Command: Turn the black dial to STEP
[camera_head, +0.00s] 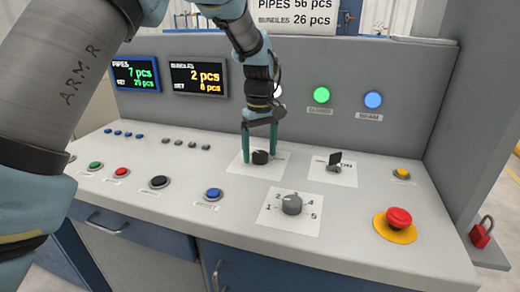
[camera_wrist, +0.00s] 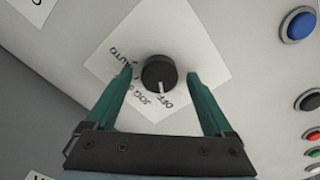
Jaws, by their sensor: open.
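The black dial (camera_wrist: 158,73) is a round knob on a white label plate (camera_wrist: 185,35). Its white pointer mark faces the word OFF in the wrist view. JOG and AUTO are also readable; the lettering between them is partly hidden by the left finger. My gripper (camera_wrist: 160,76) has its two green fingers on either side of the dial, with visible gaps. In the head view the dial (camera_head: 260,157) sits between the fingertips of my gripper (camera_head: 260,153), which points down from above.
On the panel, a grey numbered selector (camera_head: 292,204) is in front and a black switch (camera_head: 335,160) is to the right. A red emergency button (camera_head: 398,218) is at far right. A blue button (camera_head: 213,194) and several others lie left. Indicator lamps line the back wall.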

